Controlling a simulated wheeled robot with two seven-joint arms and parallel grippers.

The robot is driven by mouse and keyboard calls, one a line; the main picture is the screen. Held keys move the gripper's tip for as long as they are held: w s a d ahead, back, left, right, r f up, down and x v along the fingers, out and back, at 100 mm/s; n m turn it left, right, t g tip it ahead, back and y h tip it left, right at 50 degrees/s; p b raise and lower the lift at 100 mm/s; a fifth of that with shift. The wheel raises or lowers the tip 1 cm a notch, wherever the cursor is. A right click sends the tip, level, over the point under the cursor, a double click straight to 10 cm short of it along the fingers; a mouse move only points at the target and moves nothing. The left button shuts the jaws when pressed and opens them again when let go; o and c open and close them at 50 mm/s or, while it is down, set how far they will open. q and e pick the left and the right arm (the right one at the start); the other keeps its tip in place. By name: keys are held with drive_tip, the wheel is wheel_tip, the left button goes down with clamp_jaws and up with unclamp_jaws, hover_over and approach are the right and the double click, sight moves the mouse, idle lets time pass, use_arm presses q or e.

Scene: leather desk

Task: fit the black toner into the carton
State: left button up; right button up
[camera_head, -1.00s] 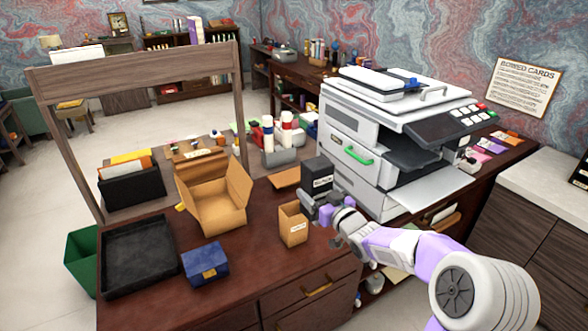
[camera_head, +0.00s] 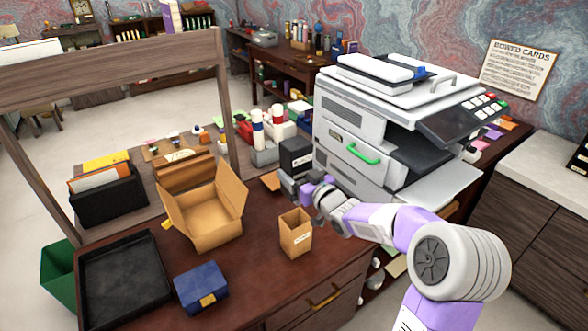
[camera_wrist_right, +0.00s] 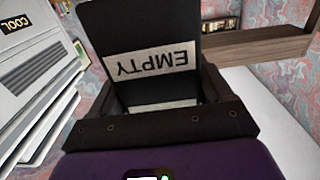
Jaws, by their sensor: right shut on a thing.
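The black toner (camera_head: 296,155) is a dark box with a pale label band. In the right wrist view the toner (camera_wrist_right: 140,35) fills the jaws, and its label reads "EMPTY" upside down. My right gripper (camera_head: 307,187) is shut on it and holds it up just left of the printer. The open brown carton (camera_head: 205,222) stands on the desk with flaps spread, left of the toner. Its inside looks empty from here. My left gripper is not in view.
A small open brown paper box (camera_head: 295,235) with a label stands below the toner in the picture. A blue box (camera_head: 201,287) and a black tray (camera_head: 124,285) sit at front left. The white printer (camera_head: 350,125) stands right of the toner. A wooden frame (camera_head: 110,65) rises behind.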

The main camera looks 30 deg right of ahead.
sight(297, 202)
drive_tip(key=shift+r, duration=0.1)
drive_tip(key=shift+s+f+b, duration=0.1)
drive_tip(key=shift+f+b, duration=0.3)
drive_tip(key=shift+b, duration=0.15)
wheel_tip(297, 202, down, 5)
drive_tip(key=b, duration=0.4)
drive_tip(key=shift+f+b, duration=0.15)
drive_tip(key=shift+b, duration=0.25)
drive_tip(key=shift+b, duration=0.4)
idle(1.1)
drive_tip(key=shift+f+b, duration=0.35)
drive_tip(key=shift+f, duration=0.05)
drive_tip(key=shift+f+b, duration=2.1)
drive_tip(key=shift+f, duration=0.2)
